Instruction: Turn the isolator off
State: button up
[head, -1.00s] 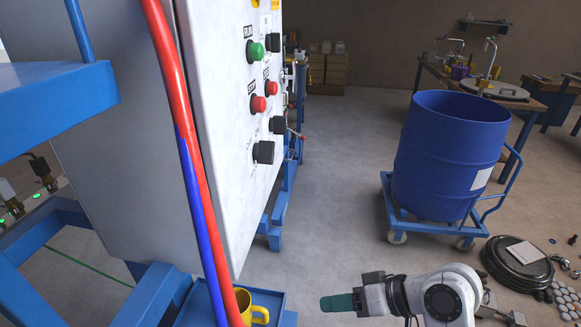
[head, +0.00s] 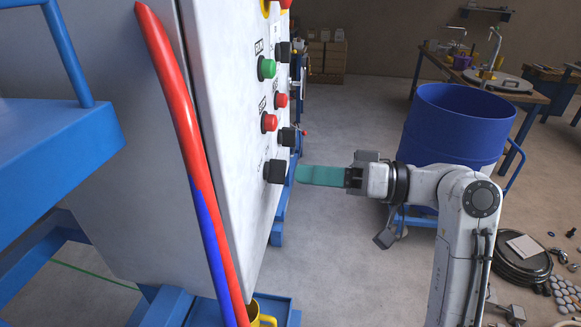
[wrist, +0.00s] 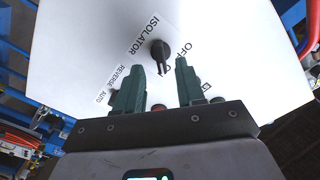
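The isolator knob (wrist: 160,52) is a black rotary handle on the white panel, with "ISOLATOR" and "OFF" printed beside it in the wrist view. It appears to be the lowest black knob (head: 275,171) in the head view. Its exact setting is hard to read. My gripper (wrist: 160,64) has two green fingers, apart, with the knob in line with the gap between them. In the head view my gripper (head: 300,174) points left at the panel, just right of the knob, with nothing held. Whether the fingertips reach around the knob cannot be told.
The control panel (head: 225,220) also carries a green button (head: 267,68), red buttons (head: 269,122) and another black knob (head: 290,137). Red and blue hoses (head: 190,140) run down its left edge. A yellow mug (head: 262,320) stands below. A blue drum (head: 455,125) stands behind my arm.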

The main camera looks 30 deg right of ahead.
aim_at(275, 171)
jog(key=shift+p+x, duration=0.3)
jog(key=shift+x, duration=1.65)
jog(key=shift+c, duration=0.2)
grip_shut()
